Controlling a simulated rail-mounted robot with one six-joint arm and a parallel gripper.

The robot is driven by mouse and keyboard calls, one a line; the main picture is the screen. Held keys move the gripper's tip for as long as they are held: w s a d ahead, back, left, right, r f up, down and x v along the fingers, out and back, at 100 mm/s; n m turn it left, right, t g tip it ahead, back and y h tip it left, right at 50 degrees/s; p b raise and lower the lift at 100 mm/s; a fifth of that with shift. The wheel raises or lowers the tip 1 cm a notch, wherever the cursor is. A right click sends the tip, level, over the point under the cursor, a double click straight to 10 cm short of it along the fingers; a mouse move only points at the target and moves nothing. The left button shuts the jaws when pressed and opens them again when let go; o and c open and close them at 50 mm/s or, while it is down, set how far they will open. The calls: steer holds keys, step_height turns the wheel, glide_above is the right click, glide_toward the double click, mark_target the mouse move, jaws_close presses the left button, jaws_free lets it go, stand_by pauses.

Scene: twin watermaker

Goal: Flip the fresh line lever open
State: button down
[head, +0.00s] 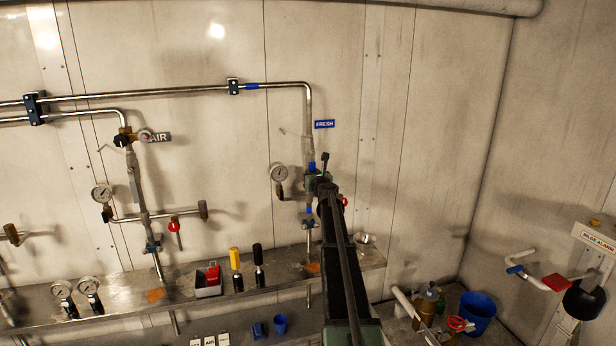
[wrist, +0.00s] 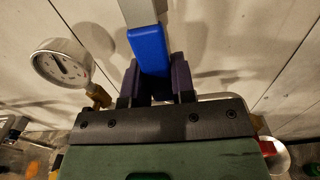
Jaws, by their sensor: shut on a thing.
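The fresh line is a steel pipe coming down the wall beside the blue FRESH sign (head: 324,124). Its lever has a blue grip, which shows just above my gripper in the head view (head: 311,167) and large in the wrist view (wrist: 150,50). A pale metal bar (wrist: 138,12) runs up from the grip. My gripper (wrist: 156,82) is shut on the blue grip, with one dark finger on each side of it. In the head view my gripper (head: 317,181) is at the pipe, and my arm hides part of the line below.
A round gauge (head: 279,174) stands just left of the line and is close to my gripper in the wrist view (wrist: 62,63). A red handle (head: 344,201) is partly hidden at right. The AIR line (head: 135,180) is farther left. A shelf (head: 190,292) with bottles runs below.

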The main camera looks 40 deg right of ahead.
steer(key=c, duration=0.9)
jaws_free()
steer(key=shift+c, duration=0.2)
steer(key=v, duration=1.1)
steer(key=shift+w, duration=0.1)
